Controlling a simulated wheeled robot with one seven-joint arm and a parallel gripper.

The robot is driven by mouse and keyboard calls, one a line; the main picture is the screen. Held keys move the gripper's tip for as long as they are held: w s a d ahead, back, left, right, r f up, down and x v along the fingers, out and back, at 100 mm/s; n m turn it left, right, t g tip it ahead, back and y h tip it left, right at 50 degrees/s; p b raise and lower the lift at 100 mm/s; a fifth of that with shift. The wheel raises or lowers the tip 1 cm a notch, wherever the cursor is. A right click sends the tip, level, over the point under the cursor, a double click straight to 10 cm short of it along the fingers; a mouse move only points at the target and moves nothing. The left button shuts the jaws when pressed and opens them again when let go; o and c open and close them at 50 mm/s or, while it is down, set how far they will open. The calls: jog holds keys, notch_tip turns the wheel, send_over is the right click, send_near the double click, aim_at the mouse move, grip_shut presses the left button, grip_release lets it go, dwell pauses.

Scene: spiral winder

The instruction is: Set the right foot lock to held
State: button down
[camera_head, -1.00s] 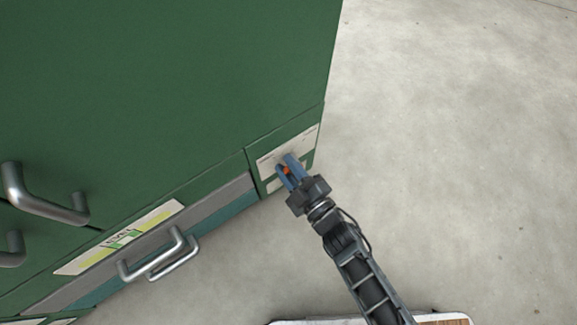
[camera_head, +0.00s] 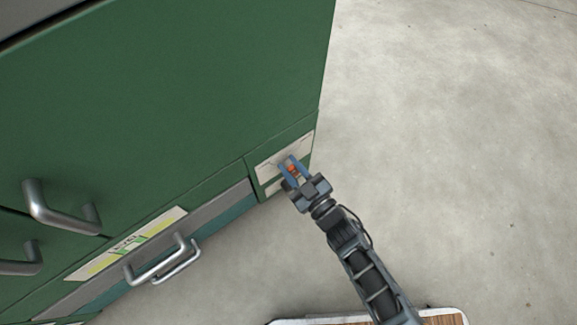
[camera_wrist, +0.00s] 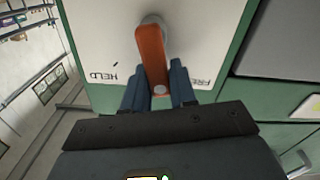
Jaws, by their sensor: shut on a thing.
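The right foot lock is an orange lever (camera_wrist: 151,55) on a white plate (camera_wrist: 105,35) at the green machine's lower right corner. The lever also shows small in the head view (camera_head: 292,169). In the wrist view its round pivot is at the top and its free end points down between my blue fingers. The upside-down HELD label (camera_wrist: 103,77) is to its left and the partly hidden FREE label (camera_wrist: 197,83) to its right. The lever points between the two labels. My gripper (camera_wrist: 159,88) is shut on the lever's free end.
Left of the lock are a yellow-green level label (camera_head: 128,245) and silver handles (camera_head: 160,262) low on the machine. Larger handles (camera_head: 62,210) stick out at far left. The concrete floor (camera_head: 440,140) to the right is clear.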

aim_at(293, 151)
jog(key=m, duration=0.2)
jog(key=d+m+p, duration=0.1)
jog(key=w+m, duration=0.1)
jog(key=m, duration=0.1)
jog(key=shift+d+m, duration=0.3)
jog(key=shift+d, duration=0.1)
jog(key=m, duration=0.2)
jog(key=d+m+p, duration=0.1)
jog(key=shift+w+f, duration=0.25)
jog(key=shift+w, duration=0.1)
jog(key=shift+w+d+f+m, duration=0.1)
jog(key=shift+d+f+m, duration=0.05)
jog(key=shift+m, duration=0.65)
jog(key=shift+w+d+f+m, duration=0.1)
jog(key=shift+d+f+m, duration=0.05)
jog(key=shift+m, duration=0.65)
jog(key=shift+f, duration=0.1)
jog(key=c, duration=1)
grip_release()
jog(key=p+v, duration=0.2)
jog(key=v, duration=0.5)
jog(key=shift+s+d, duration=0.25)
jog(key=shift+s, duration=0.05)
jog(key=shift+d, duration=0.1)
